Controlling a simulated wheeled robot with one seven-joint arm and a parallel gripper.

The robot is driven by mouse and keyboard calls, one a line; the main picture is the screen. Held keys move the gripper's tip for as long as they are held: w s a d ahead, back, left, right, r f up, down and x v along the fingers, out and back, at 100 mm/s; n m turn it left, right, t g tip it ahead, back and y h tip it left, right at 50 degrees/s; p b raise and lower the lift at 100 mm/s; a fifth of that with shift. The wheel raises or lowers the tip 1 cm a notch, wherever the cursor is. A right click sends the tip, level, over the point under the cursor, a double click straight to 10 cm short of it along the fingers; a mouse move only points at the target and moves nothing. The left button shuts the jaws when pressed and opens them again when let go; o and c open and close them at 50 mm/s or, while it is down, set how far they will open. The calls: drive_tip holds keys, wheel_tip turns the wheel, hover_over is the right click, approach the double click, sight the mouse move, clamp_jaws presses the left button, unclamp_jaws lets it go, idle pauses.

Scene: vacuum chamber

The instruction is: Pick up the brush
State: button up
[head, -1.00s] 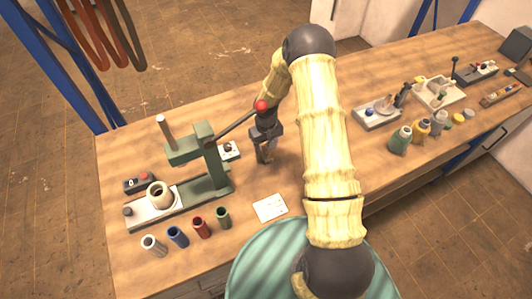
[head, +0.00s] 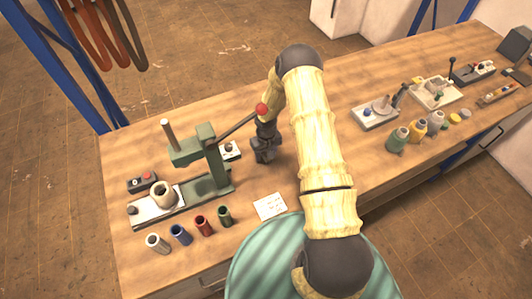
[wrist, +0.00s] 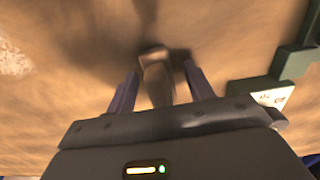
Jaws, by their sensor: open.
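The brush (wrist: 155,77) looks like a brown-grey, blocky piece between my fingers in the wrist view. Its full shape is hard to make out. My gripper (wrist: 160,74) is open, with one dark finger on each side of it and a visible gap at least on the left. In the head view my gripper (head: 264,157) is low over the wooden bench, right of the green press, and hides the brush there.
The green lever press (head: 207,165) stands just left of my gripper, its lever reaching toward my wrist. Trays and jars (head: 397,139) stand right of my arm. Bare bench lies behind my gripper.

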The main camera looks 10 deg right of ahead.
idle(0.3)
drive_tip(key=c, duration=1.1)
drive_tip(key=shift+r, duration=0.1)
wheel_tip(320, 180, up, 10)
drive_tip(key=b, duration=0.3)
drive_tip(key=shift+b, duration=0.3)
